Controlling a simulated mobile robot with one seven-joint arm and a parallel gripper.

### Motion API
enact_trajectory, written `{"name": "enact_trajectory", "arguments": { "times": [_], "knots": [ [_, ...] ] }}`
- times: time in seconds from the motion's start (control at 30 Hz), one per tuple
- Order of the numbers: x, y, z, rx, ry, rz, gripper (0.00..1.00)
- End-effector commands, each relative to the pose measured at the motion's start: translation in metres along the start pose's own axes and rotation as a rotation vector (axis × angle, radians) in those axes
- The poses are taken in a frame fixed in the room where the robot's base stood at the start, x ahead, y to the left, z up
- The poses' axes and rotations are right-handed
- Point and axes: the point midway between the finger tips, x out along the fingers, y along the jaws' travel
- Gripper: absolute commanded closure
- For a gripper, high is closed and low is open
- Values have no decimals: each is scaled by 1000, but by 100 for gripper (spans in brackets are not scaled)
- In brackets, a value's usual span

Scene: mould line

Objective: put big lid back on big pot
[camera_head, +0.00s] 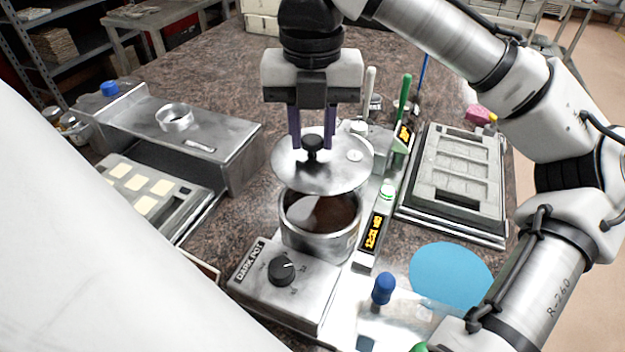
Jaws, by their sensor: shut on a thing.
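The big lid (335,175) is a round silver disc with a black knob (313,146) on top. My gripper (313,143) points down with its two fingers shut on the knob, and the lid hangs in it, roughly level. The big pot (311,243) is a metal pot holding dark brown liquid (322,213). It stands open just below the lid. A gap shows between the lid and the front of the pot's rim; the lid hides the rear rim.
A control box (283,283) marked "DARK POT" with a black dial stands in front of the pot. A display unit (375,232) and a green-handled tool (402,105) are to the right. A grey mould tray (459,175) and blue disc (451,274) lie farther right. A metal stand (235,150) is left.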

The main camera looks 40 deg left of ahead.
Motion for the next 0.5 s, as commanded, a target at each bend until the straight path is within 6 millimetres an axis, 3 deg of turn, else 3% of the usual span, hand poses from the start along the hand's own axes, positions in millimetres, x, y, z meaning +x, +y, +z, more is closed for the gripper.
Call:
{"name": "enact_trajectory", "arguments": {
  "times": [0.13,0.5],
  "knots": [
    [32,0,0,-2,3,2,99],
    [73,0,0,1,0,-2,99]
  ]
}}
